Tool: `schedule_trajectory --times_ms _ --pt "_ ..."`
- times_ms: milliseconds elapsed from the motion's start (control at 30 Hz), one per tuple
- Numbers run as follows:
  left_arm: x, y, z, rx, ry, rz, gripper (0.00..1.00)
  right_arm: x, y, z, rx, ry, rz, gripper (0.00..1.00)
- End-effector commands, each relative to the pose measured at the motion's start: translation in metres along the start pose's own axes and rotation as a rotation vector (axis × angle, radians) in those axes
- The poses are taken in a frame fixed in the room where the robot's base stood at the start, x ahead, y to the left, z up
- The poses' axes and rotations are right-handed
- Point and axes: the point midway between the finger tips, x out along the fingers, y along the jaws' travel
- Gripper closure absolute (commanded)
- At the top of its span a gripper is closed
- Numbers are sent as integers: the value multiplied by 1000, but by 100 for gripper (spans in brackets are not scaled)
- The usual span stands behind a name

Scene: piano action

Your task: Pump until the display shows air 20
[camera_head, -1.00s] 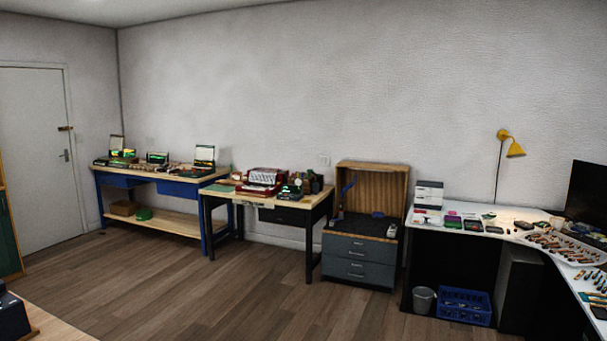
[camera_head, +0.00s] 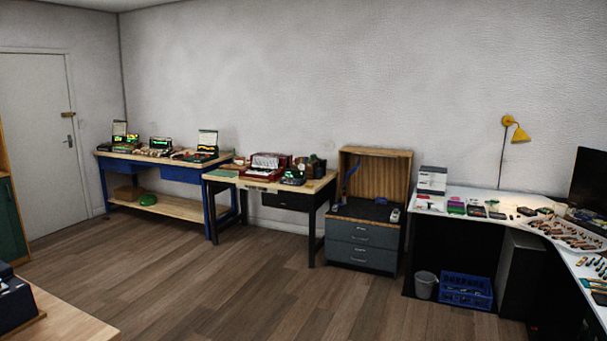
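Neither of my grippers shows in the head view. I cannot make out a pump for certain. Small devices with lit green displays (camera_head: 160,143) stand on the blue workbench (camera_head: 160,173) at the far left, too small to read. A red machine (camera_head: 268,165) and a dark device with a green display (camera_head: 293,177) stand on the wooden-topped table (camera_head: 240,183) in the middle. No reading of air can be told from here.
A grey drawer cabinet (camera_head: 361,245) with a wooden back stands right of the middle table. A white desk (camera_head: 470,200) with trays runs along the right, with a grey bin (camera_head: 425,284) and blue crate (camera_head: 466,290) below. A wooden table corner (camera_head: 70,322) is at lower left. The wooden floor between is clear.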

Motion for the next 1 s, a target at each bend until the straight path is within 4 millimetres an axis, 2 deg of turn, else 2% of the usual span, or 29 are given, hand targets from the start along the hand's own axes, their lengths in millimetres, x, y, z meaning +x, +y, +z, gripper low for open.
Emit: schedule_trajectory --times_ms 333,467,1000 --pt "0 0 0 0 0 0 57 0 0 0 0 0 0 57" --pt "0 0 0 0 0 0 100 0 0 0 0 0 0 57" --pt "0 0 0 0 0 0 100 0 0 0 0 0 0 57"
